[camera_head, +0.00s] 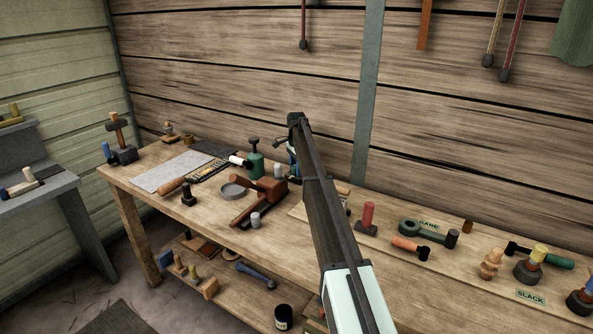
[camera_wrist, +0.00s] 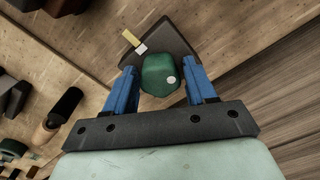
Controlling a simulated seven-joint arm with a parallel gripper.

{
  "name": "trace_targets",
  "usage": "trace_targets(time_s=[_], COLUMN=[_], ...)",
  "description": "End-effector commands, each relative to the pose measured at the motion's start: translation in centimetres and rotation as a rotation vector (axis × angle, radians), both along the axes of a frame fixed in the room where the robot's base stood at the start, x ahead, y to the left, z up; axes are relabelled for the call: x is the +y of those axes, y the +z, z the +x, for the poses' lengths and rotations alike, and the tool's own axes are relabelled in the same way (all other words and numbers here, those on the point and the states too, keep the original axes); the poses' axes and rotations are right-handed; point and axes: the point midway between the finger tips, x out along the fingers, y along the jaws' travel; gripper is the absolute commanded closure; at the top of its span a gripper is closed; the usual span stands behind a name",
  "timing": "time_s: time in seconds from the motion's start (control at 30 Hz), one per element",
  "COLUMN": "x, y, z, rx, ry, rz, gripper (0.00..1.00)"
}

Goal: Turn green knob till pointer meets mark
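In the wrist view the green knob (camera_wrist: 158,72) sits on a dark angular block (camera_wrist: 172,42). A small white tab (camera_wrist: 141,48) stands at the knob's edge, close to a yellow strip (camera_wrist: 131,38) on the block; the two look nearly in line. A round pale dot (camera_wrist: 171,80) is on the knob's face. I cannot tell for sure which is the pointer. My gripper (camera_wrist: 160,72) is open, its blue fingers on either side of the knob with gaps showing. In the head view my arm hides the knob; a blue finger shows beside the arm's end.
The wooden bench (camera_head: 310,245) holds many tools. A plank wall rises behind.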

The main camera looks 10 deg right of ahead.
Motion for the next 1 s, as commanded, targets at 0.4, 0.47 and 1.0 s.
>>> trace_targets(time_s=[0.4, 0.47, 1.0], x=[0.0, 0.0, 0.0], y=[0.2, 0.5, 3.8], z=[0.0, 0.0, 0.0], rx=[0.0, 0.0, -0.001], ry=[0.001, 0.001, 0.001], rz=[0.0, 0.0, 0.0], gripper=[0.37, 0.37, 0.37])
